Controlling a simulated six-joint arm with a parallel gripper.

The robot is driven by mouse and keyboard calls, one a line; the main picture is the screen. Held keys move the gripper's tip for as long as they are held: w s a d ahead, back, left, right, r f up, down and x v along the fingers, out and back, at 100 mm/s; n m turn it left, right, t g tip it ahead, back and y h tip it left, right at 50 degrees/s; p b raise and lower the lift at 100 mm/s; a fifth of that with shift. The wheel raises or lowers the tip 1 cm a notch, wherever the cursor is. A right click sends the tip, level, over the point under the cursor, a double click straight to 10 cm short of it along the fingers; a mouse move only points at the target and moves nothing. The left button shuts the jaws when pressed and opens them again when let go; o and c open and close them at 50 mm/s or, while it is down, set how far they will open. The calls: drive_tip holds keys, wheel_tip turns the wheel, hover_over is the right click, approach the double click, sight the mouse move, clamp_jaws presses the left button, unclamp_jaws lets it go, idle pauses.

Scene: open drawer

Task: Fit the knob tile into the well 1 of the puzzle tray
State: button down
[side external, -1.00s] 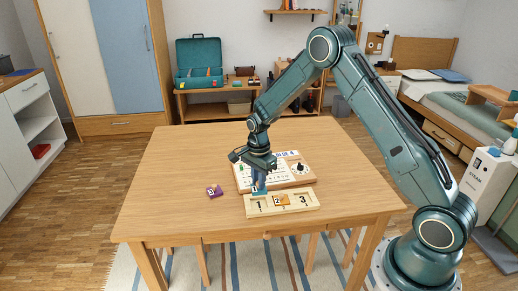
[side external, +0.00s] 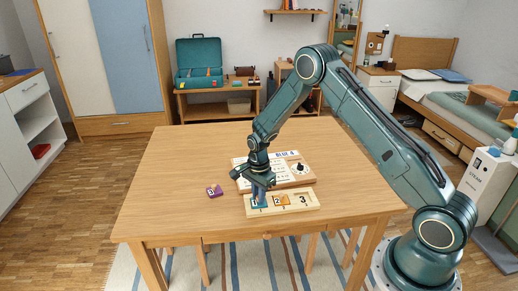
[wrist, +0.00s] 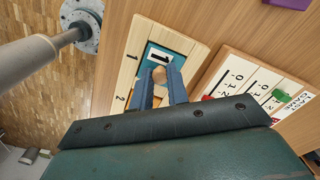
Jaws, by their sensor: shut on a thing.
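The puzzle tray (side external: 311,209) is pale wood with wells numbered 1, 2 and 3, and lies near the table's front. The knob tile (side external: 261,203) is teal with a white label; its "1" and round wooden knob show in the wrist view (wrist: 157,56). My gripper (side external: 261,196) points down and is shut on the knob, one finger on each side (wrist: 160,88). The tile is at well 1, lined up with it or nearly so. I cannot tell whether it sits fully down, as my fingers hide part of it. An orange tile (side external: 282,200) is in well 2.
A purple tile (side external: 214,191) lies on the table left of the tray. A white-faced game board (side external: 296,180) with a dial lies close behind the tray. The table's left side (side external: 165,190) is clear.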

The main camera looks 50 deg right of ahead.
drive_tip(key=shift+f, duration=0.2)
drive_tip(key=c, duration=1.4)
unclamp_jaws()
drive_tip(key=shift+o, duration=0.2)
drive_tip(key=shift+r, duration=0.15)
wheel_tip(320, 180, up, 12)
drive_tip(key=shift+r, duration=0.15)
